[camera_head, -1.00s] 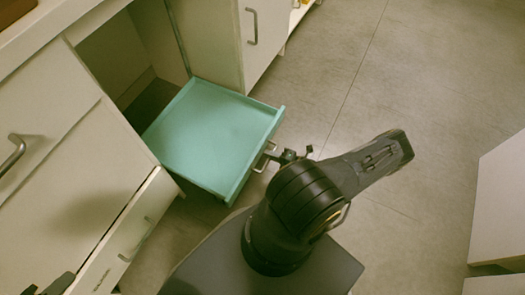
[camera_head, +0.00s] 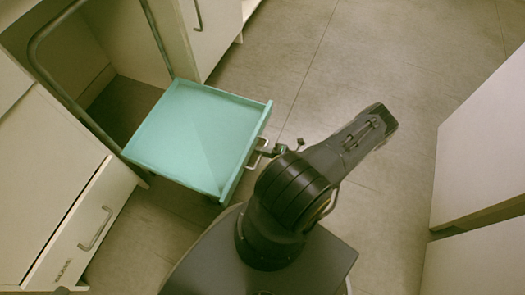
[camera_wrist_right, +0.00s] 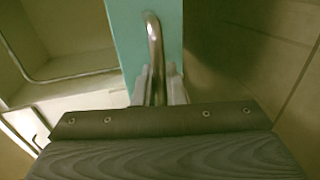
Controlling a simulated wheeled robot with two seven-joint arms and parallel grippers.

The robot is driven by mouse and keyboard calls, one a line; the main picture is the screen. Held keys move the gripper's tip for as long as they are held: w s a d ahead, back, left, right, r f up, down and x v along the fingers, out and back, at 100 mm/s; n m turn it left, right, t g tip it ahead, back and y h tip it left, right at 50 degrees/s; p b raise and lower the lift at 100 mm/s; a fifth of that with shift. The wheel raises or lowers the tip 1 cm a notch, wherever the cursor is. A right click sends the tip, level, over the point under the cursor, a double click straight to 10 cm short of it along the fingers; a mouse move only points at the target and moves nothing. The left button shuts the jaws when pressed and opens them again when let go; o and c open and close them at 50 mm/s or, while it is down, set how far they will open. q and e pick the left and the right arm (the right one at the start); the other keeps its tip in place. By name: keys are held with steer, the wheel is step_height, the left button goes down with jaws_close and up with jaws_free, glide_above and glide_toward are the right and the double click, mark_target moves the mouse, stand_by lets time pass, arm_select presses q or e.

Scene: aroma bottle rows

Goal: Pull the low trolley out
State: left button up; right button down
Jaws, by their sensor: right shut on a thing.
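My right gripper (camera_head: 268,150) is at that handle. In the right wrist view its two fingers (camera_wrist_right: 158,88) are shut around the handle bar. My left gripper is not clearly seen.
White cabinets line the left, with a drawer front (camera_head: 85,232) beside the trolley. Another cabinet (camera_head: 210,35) stands behind it. White units (camera_head: 485,140) stand at the right. The grey floor (camera_head: 345,75) between is clear.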

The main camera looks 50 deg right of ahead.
steer(key=c, duration=1.6)
jaws_free()
steer(key=p+v, duration=0.1)
steer(key=v, duration=0.6)
steer(key=shift+s+d+p, duration=0.15)
steer(key=shift+s+p, duration=0.15)
steer(key=shift+s, duration=0.05)
